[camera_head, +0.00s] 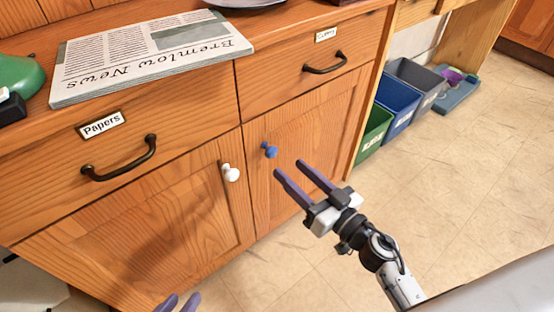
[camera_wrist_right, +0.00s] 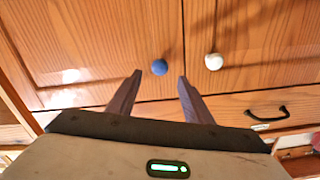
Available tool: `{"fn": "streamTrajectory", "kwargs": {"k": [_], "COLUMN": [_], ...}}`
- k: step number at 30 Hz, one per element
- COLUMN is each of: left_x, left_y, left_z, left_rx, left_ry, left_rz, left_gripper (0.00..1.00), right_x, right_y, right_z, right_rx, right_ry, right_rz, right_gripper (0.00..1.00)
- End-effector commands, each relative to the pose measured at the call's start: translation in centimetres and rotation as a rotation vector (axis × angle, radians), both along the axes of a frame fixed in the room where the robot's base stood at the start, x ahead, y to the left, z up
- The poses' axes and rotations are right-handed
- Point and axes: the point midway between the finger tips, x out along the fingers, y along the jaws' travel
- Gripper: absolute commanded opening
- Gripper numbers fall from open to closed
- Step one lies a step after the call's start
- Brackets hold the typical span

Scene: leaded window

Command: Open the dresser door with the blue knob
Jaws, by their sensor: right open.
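The blue knob (camera_head: 269,150) sits near the upper left corner of the right-hand dresser door (camera_head: 292,148), which is shut. In the right wrist view the blue knob (camera_wrist_right: 160,67) is just beyond and between my fingertips. My right gripper (camera_head: 288,167) is open and empty, a little right of and below the knob in the head view, with its fingers pointing toward the dresser. It also shows in the right wrist view (camera_wrist_right: 159,78). My left gripper (camera_head: 179,302) shows only its fingertips at the bottom edge of the head view; whether it holds anything is hidden.
A white knob (camera_head: 230,172) is on the neighbouring left door (camera_head: 140,235), close to the blue one. Drawers with dark handles (camera_head: 325,64) lie above the doors. Green, blue and grey bins (camera_head: 400,97) stand right of the dresser. The floor (camera_head: 470,190) in front is clear.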

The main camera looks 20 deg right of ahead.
Motion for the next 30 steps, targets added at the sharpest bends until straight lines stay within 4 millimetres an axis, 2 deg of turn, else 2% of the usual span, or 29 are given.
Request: {"fn": "streamTrajectory", "kwargs": {"k": [3, 10, 15, 23, 30], "left_x": [0.1, 0.1, 0.2, 0.2, 0.2], "left_y": [-0.2, -0.5, -0.6, -0.6, -0.7], "left_z": [-0.3, -0.6, -0.6, -0.6, -0.6], "left_rx": [0.002, 0.005, 0.004, 0.004, 0.004], "left_ry": [0.006, 0.022, 0.024, 0.026, 0.025], "left_rz": [-0.011, -0.028, -0.034, -0.035, -0.035], "left_gripper": [0.31, 0.31, 0.31, 0.31, 0.31], "right_x": [2.3, 5.5, 6.3, 6.4, 6.4], "right_y": [0.8, 2.0, 2.3, 2.4, 2.4], "right_z": [0.0, -0.1, 0.0, 0.0, 0.0], "right_rx": [0.000, 0.000, 0.000, 0.001, 0.001], "right_ry": [-0.003, -0.001, 0.000, 0.001, 0.001], "right_rz": [-0.001, -0.001, -0.001, -0.001, -0.001], "right_gripper": [0.46, 0.46, 0.46, 0.46, 0.06]}}
